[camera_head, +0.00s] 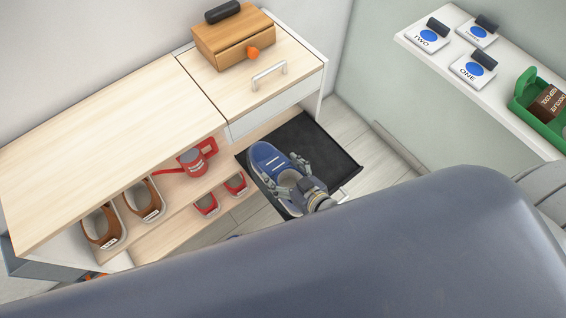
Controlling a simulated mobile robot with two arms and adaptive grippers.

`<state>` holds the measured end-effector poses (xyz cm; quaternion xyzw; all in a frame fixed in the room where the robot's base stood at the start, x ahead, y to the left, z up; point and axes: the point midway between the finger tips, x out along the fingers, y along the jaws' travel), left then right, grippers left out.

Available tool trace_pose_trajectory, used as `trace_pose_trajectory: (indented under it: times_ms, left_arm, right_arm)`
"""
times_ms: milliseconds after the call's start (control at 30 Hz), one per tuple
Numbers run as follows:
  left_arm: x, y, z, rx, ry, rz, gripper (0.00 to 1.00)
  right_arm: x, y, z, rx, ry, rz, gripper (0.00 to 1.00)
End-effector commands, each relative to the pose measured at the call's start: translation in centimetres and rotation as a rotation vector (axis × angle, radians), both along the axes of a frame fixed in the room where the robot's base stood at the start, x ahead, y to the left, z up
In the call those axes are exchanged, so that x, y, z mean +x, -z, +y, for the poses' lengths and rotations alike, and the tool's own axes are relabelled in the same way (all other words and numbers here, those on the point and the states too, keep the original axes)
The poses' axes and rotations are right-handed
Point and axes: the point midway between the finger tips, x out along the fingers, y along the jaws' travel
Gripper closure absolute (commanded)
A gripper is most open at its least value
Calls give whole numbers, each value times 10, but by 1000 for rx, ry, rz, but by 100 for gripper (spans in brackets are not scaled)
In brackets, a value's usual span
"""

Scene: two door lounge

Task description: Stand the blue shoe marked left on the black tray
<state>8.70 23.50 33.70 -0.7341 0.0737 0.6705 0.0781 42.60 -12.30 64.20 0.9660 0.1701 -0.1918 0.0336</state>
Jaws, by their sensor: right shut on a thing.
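The blue shoe (268,158) has white marks on its upper and a pale sole edge. It is over the left part of the black tray (333,160), toe toward the back, sole down. I cannot tell whether its sole touches the tray. My right gripper (292,176) is shut on the shoe at its heel end, with fingers around the opening. A left marking on the shoe cannot be read. My left gripper is not in view. My own large grey-blue arm part hides the foreground.
A wooden box (232,40) sits on top. A wall shelf (498,85) holds cards and a green crate (526,98).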

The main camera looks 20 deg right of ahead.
Motion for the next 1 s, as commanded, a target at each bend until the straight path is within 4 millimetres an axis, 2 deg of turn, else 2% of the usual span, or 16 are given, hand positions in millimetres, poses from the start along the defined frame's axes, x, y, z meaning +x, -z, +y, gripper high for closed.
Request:
trace_pose_trajectory:
  times_ms: [33,100,367,500,600,967,1000]
  left_arm:
    - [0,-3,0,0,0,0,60]
    - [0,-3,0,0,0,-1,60]
    - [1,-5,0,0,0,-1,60]
    - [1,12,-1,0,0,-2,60]
    - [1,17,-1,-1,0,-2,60]
    - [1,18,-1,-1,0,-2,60]
    - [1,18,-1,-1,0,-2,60]
  right_arm:
    - [11,-2,-3,-2,-2,-4,74]
    - [19,0,-5,-2,-2,-3,74]
    - [36,2,-10,1,-1,-3,74]
    - [36,30,-9,5,2,3,74]
    - [36,40,-9,4,2,-1,74]
    - [36,42,-10,1,-1,-2,74]
    - [36,43,-10,0,-1,0,22]
